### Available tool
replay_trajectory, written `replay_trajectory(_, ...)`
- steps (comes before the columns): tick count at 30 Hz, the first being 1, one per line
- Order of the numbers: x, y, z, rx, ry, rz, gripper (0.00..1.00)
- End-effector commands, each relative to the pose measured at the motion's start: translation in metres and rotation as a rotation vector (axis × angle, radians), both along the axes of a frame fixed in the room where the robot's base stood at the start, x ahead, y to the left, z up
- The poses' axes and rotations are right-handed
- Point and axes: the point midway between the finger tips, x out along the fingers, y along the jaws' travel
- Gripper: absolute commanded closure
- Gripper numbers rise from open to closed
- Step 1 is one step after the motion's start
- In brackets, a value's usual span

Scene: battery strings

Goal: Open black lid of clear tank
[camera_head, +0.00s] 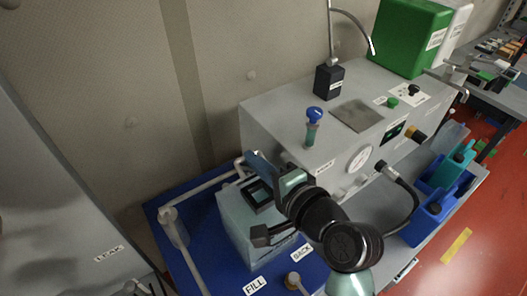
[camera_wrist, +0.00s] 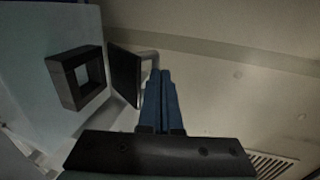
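The clear tank (camera_head: 238,221) is a pale, bluish box on the blue base, with a square black opening frame (camera_head: 257,195) on top. In the wrist view the tank (camera_wrist: 30,45) is at the left with its black frame (camera_wrist: 77,78). The black lid (camera_wrist: 125,75) stands swung away from the frame, leaving the opening uncovered. In the head view I cannot make out the lid clearly near my gripper. My gripper (camera_head: 256,160) is over the back of the tank. Its blue fingers (camera_wrist: 162,78) are together, nothing visible between them, close beside the lid; contact is unclear.
White pipes (camera_head: 205,183) run behind and left of the tank. A grey machine (camera_head: 270,118) with a gauge and a blue-capped vial (camera_head: 312,125) stands to the right. A grey LEAK panel (camera_head: 60,220) is at the left. The wall is close behind.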

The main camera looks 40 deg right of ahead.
Motion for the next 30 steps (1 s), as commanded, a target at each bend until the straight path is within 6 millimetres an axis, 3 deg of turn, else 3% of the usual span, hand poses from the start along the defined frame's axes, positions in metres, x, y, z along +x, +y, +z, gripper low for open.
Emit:
replay_trajectory(18, 0.043, -0.003, 0.002, 0.000, -0.003, -0.001, 1.00)
replay_trajectory(30, 0.050, -0.003, 0.000, -0.002, -0.002, -0.002, 1.00)
